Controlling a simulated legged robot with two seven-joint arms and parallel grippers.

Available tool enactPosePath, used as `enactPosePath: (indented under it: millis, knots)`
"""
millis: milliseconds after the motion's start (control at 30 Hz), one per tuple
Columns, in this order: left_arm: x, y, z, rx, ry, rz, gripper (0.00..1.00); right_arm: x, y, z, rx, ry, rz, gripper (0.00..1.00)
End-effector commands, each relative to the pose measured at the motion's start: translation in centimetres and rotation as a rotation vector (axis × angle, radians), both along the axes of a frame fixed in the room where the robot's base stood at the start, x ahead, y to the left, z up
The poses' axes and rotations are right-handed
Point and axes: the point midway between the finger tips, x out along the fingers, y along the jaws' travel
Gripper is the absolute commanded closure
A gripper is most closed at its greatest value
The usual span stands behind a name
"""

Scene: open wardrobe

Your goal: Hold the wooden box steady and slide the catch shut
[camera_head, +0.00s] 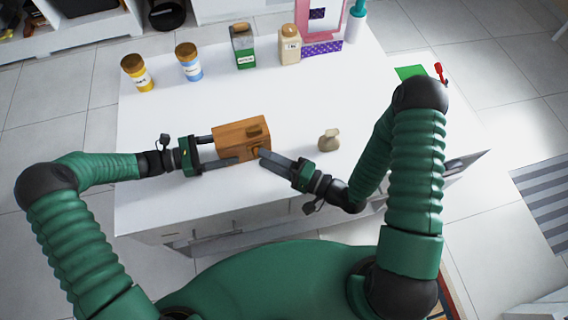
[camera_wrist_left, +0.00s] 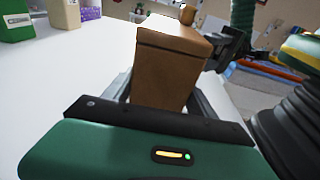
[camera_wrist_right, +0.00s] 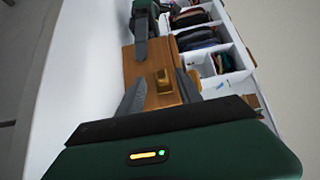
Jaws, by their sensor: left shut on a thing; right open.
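The brown wooden box (camera_head: 236,139) stands on the white tabletop and shows in the left wrist view (camera_wrist_left: 168,78) and the right wrist view (camera_wrist_right: 134,66). My left gripper (camera_head: 222,149) is shut on the box from its left side, one finger along each side. A small wooden knob, likely the catch (camera_wrist_right: 163,80), sits on the box; in the right wrist view it is between the fingers of my open right gripper (camera_wrist_right: 162,92). In the head view my right gripper (camera_head: 266,157) is at the box's right front corner. Whether a finger touches the box or knob I cannot tell.
A small tan pouch-like object (camera_head: 329,140) stands right of the box. Behind are a yellow jar (camera_head: 137,74), a blue-labelled jar (camera_head: 189,63), a green container (camera_head: 244,48) and a beige container (camera_head: 290,45). The tabletop (camera_head: 160,120) left of the box is clear.

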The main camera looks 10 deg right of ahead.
Motion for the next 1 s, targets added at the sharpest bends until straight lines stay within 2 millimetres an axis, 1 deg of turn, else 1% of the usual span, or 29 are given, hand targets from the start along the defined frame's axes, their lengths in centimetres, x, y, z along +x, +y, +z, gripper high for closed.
enactPosePath:
  millis: [33, 200, 300, 367, 500, 1000]
  knots:
    - [0.0, 0.0, 0.0, 0.001, -0.001, 0.001, 0.67, -0.8, -1.1, -0.1, 0.000, 0.004, -0.005, 0.58]
    - [0.0, 0.1, 0.0, 0.001, -0.001, 0.001, 0.67, -3.7, -4.4, -0.1, -0.001, 0.005, -0.004, 0.58]
    - [0.0, 0.0, 0.0, 0.001, -0.001, 0.001, 0.67, -5.0, -5.9, -0.2, -0.001, 0.005, -0.004, 0.58]
    - [0.0, 0.0, 0.0, 0.001, -0.001, 0.001, 0.67, -5.6, -6.5, -0.2, -0.001, 0.005, -0.003, 0.58]
    - [0.0, 0.0, 0.0, 0.001, 0.000, 0.001, 0.67, -6.2, -7.1, -0.2, 0.000, 0.004, 0.000, 0.58]
    - [0.1, 0.1, -0.1, 0.002, -0.001, 0.001, 0.67, -6.1, -7.0, -0.1, 0.000, 0.004, 0.001, 0.58]
